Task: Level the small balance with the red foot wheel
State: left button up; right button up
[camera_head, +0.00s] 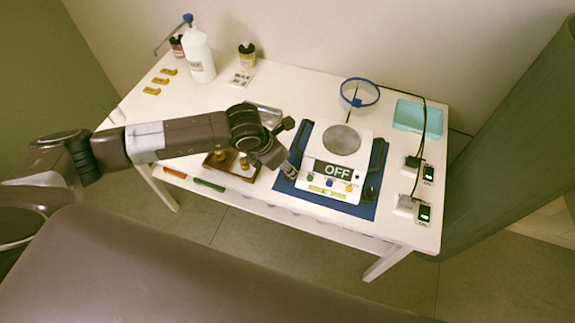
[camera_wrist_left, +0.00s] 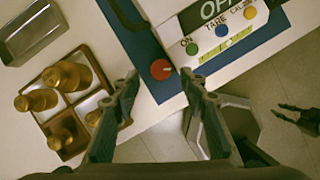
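The small white balance (camera_head: 318,183) stands on a blue mat (camera_head: 362,210), its display reading OFF. A yellow-green level strip (camera_wrist_left: 238,43) lies below its buttons; the bubble's position is too small to tell. The red foot wheel (camera_wrist_left: 161,69) shows at the balance's front left corner in the left wrist view; my gripper hides it in the head view. My left gripper (camera_wrist_left: 160,77) is open, pointing down, with the wheel framed between its fingertips. I cannot tell whether the fingers touch it. A dark two-pronged form at the wrist view's right edge may be my right gripper (camera_wrist_left: 300,118).
A brown tray (camera_wrist_left: 44,117) with several brass weights stands left of the mat, a metal tray (camera_wrist_left: 30,35) behind it. A blue-rimmed ring (camera_head: 360,93) stands behind the balance, a teal tray (camera_head: 418,118) and adapters to the right. Bottles stand at the back left.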

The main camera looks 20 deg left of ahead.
pick_arm(q)
jog(key=shift+x, duration=1.6)
grip_shut()
jog(key=m+b, duration=0.1)
jog(key=m+h+b, duration=0.1)
jog(key=b, duration=0.1)
jog(key=shift+w+a+f+m, duration=0.1)
jog(key=shift+f+m, duration=0.1)
jog(key=shift+m, duration=0.1)
jog(key=m+g+b, duration=0.1)
jog(key=m+b, duration=0.1)
jog(key=b, duration=0.1)
jog(key=shift+w+r+h, duration=0.1)
jog(key=shift+h, duration=0.2)
jog(key=shift+r+m+b, duration=0.2)
jog(key=shift+m+b, duration=0.35)
jog(key=shift+m, duration=0.15)
